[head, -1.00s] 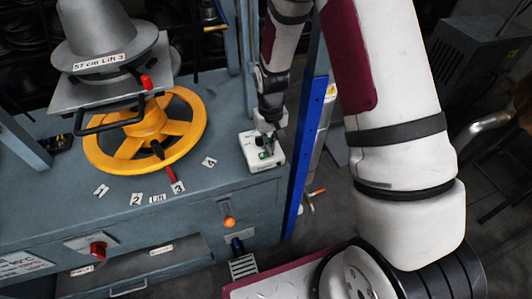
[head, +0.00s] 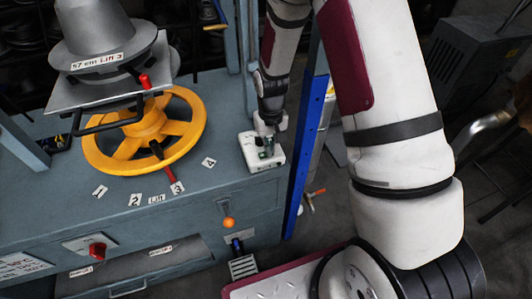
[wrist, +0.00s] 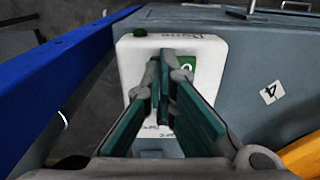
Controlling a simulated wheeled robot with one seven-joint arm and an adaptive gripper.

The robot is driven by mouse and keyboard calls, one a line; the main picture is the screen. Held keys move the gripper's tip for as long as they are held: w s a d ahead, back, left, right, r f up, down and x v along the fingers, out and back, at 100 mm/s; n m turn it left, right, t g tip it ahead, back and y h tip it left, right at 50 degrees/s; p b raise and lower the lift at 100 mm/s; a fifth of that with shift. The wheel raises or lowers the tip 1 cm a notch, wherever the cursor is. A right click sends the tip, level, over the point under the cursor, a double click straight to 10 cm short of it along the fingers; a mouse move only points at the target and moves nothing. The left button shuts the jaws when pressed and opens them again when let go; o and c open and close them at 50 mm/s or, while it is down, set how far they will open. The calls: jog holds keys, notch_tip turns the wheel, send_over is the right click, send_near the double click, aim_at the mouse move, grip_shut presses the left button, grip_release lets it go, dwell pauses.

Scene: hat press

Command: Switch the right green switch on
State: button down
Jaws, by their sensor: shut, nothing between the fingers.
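A white switch box (head: 249,156) sits on the right end of the blue-grey bench in the head view, and it also shows in the wrist view (wrist: 130,60). A green switch (wrist: 188,66) with a white round mark is on the box's right side, partly hidden behind the right finger. In the head view my gripper (head: 267,142) is at the box. Contact with the switch cannot be told.
A blue post (head: 300,170) stands just right of the box. A yellow handwheel (head: 186,135) and number labels are to the left on the bench. A red knob (head: 97,250) and an orange knob (head: 229,223) are on the bench front.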

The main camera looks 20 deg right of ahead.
jog(key=shift+r+p, duration=1.15)
jog(key=shift+r, duration=2.3)
jog(key=shift+r, duration=0.1)
notch_tip(320, 180, up, 10)
jog(key=t, duration=0.1)
send_over(271, 159)
jog(key=s+r+t, duration=0.2)
jog(key=s+r, duration=0.4)
jog(key=r, duration=0.5)
jog(key=s+r+t, duration=0.1)
jog(key=s+r, duration=0.4)
jog(key=s, duration=0.3)
jog(key=s+r+t, duration=0.1)
jog(key=s+r, duration=0.4)
jog(key=s, duration=0.4)
jog(key=shift+r+t, duration=0.3)
jog(key=shift+r, duration=0.05)
jog(key=shift+d, duration=0.1)
